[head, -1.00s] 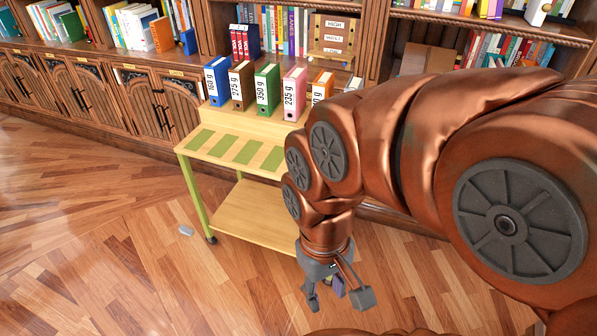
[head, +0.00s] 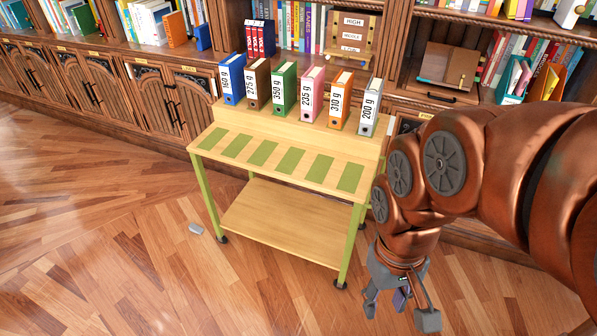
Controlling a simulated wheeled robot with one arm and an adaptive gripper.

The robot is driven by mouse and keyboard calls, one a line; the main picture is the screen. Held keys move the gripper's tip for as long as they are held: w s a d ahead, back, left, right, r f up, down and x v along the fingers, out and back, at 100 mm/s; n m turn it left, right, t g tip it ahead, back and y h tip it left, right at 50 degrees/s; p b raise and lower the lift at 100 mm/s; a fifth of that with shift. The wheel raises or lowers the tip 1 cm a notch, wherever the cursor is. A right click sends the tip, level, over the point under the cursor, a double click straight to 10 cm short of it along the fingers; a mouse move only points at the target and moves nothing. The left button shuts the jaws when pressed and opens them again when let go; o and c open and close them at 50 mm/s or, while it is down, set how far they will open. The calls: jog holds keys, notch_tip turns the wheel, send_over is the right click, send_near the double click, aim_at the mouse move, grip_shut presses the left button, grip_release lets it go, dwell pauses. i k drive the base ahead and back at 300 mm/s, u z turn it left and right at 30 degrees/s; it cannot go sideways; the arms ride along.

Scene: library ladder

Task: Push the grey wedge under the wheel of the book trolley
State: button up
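The grey wedge (head: 196,229) lies on the wooden floor, a short way left of the front left wheel (head: 223,239) of the book trolley (head: 268,170). The wedge and wheel are apart. The trolley has a pale wood top with green patches, a lower shelf and green legs. Its front right wheel (head: 340,284) also shows. My gripper (head: 398,318) hangs low at the right of the trolley, pointing down, well away from the wedge. Its fingers are spread apart. A small purple part shows between them; I cannot tell what it is.
Several labelled binders (head: 284,84) stand in a row on the trolley's raised back step. Wooden bookcases and cabinets (head: 171,100) line the wall behind.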

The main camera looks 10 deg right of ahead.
aim_at(193, 228)
jog(key=u, duration=1)
jog(key=i, duration=1.25)
jog(key=u, duration=1.05)
jog(key=i, duration=1.6)
jog(key=z, duration=0.2)
